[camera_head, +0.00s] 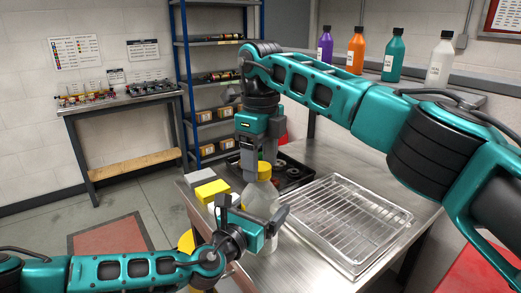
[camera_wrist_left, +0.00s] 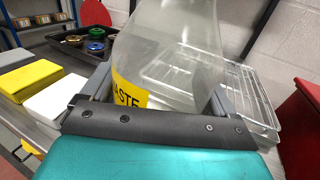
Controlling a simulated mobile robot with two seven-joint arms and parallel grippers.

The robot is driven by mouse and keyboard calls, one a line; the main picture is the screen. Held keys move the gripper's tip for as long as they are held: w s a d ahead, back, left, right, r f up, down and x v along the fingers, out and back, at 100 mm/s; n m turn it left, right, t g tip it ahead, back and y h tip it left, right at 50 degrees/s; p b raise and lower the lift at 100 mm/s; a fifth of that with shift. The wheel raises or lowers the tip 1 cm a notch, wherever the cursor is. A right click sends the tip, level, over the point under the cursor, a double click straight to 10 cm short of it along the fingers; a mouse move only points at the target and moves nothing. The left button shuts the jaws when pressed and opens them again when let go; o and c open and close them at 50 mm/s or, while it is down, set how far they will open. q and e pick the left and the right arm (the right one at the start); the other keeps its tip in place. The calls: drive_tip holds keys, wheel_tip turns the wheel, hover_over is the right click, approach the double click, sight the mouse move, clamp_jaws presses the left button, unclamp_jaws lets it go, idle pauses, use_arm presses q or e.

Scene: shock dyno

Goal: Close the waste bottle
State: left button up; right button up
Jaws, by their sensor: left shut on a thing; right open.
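The waste bottle (camera_head: 258,205) is a translucent, upright bottle near the front edge of the steel table. In the left wrist view, the bottle (camera_wrist_left: 165,45) shows a yellow label with "ASTE" readable. My left gripper (camera_wrist_left: 158,95) is shut on its body, one finger on each side; in the head view the left gripper (camera_head: 254,222) is in front of it. A yellow cap (camera_head: 264,171) is at the bottle's top; whether it is seated cannot be told. My right gripper (camera_head: 258,165) points down at the cap, open, its fingers partly hiding each other.
A wire rack in a metal tray (camera_head: 345,222) lies right of the bottle. A black tray (camera_head: 292,172) with round parts is behind. A yellow block (camera_head: 212,190) and pale blocks lie left. Several coloured bottles stand on the back ledge (camera_head: 345,68).

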drive_tip(key=shift+c, duration=0.3)
drive_tip(key=c, duration=1)
drive_tip(key=o, duration=1.2)
drive_tip(key=shift+r, duration=3.8)
use_arm(q)
drive_tip(key=o, duration=1.8)
